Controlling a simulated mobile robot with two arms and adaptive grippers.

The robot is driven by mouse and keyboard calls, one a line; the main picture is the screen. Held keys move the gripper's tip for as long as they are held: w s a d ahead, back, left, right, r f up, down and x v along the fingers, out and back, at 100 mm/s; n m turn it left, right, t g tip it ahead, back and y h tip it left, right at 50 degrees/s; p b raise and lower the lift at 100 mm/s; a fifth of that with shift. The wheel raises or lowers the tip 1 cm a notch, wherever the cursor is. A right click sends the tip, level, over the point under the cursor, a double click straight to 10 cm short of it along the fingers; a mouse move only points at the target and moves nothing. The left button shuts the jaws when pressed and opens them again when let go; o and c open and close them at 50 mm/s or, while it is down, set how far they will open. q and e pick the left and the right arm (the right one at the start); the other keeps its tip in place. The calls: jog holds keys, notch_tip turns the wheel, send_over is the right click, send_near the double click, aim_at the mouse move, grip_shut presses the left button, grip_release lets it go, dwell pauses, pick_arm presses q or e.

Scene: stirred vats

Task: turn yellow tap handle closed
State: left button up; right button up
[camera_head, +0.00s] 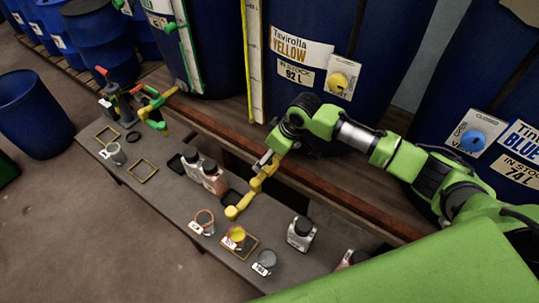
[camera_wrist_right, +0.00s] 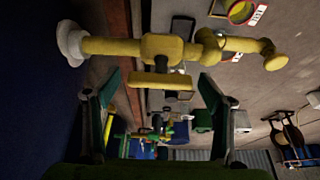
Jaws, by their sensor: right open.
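The yellow tap (camera_head: 245,201) sticks out from the vat with the Yellow label, its spout over the bench. In the right wrist view the yellow pipe (camera_wrist_right: 110,46) runs across the top. Its yellow handle (camera_wrist_right: 162,80) is a short bar, roughly parallel to the pipe. My right gripper (camera_wrist_right: 160,92) is open, with one finger on each side of the handle and a gap on both sides. In the head view my right gripper (camera_head: 267,160) is at the tap's vat end and hides part of it. My left gripper is not in view.
Under the spout a jar with yellow contents (camera_head: 237,234) stands in a square frame on the grey bench (camera_head: 190,215). Several bottles and jars stand nearby, including a dark-capped bottle (camera_head: 301,232). A green tap (camera_head: 152,101) is at the left. Blue vats (camera_head: 330,25) line the back.

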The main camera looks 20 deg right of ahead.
jog(key=c, duration=1.1)
jog(key=shift+r, duration=0.1)
